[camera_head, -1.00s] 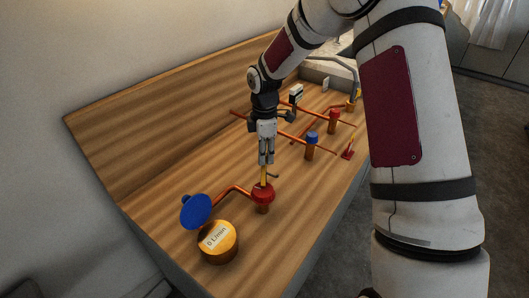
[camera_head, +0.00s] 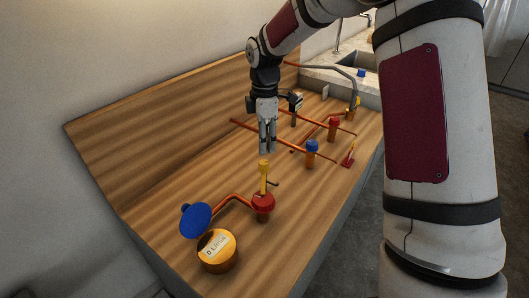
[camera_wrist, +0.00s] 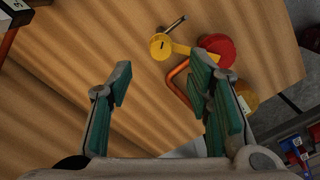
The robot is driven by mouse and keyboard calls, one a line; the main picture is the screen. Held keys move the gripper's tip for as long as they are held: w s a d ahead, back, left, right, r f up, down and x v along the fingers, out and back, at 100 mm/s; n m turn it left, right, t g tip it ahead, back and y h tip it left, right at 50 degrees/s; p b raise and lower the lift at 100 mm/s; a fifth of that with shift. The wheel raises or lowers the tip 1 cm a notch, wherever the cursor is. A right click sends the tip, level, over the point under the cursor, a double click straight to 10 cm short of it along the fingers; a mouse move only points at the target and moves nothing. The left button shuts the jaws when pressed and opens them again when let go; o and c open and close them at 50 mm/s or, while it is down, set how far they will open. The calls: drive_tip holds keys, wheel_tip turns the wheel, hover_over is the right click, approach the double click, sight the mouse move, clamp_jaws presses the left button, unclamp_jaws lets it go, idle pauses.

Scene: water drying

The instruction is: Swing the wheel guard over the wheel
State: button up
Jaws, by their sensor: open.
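A red wheel (camera_head: 263,203) sits on the copper pipe near the front of the wooden bench. A yellow upright piece with a round knob-like top (camera_head: 264,176) stands at the wheel; I cannot tell for sure whether it is the wheel guard. In the wrist view the yellow piece (camera_wrist: 161,46) reaches beside the red wheel (camera_wrist: 216,50), with a dark rod near its round end. My gripper (camera_head: 267,152) is above the yellow piece, apart from it, pointing down. In the wrist view my gripper (camera_wrist: 160,78) is open, with nothing between its fingers.
An orange meter (camera_head: 218,254) with its blue lid (camera_head: 195,220) raised stands in front. Behind are a blue-topped valve (camera_head: 312,147), another red valve (camera_head: 334,123) and copper pipes. A sink (camera_head: 362,82) lies at the back right. The bench's left side is bare.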

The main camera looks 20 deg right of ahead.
drive_tip(key=shift+r, duration=1.8)
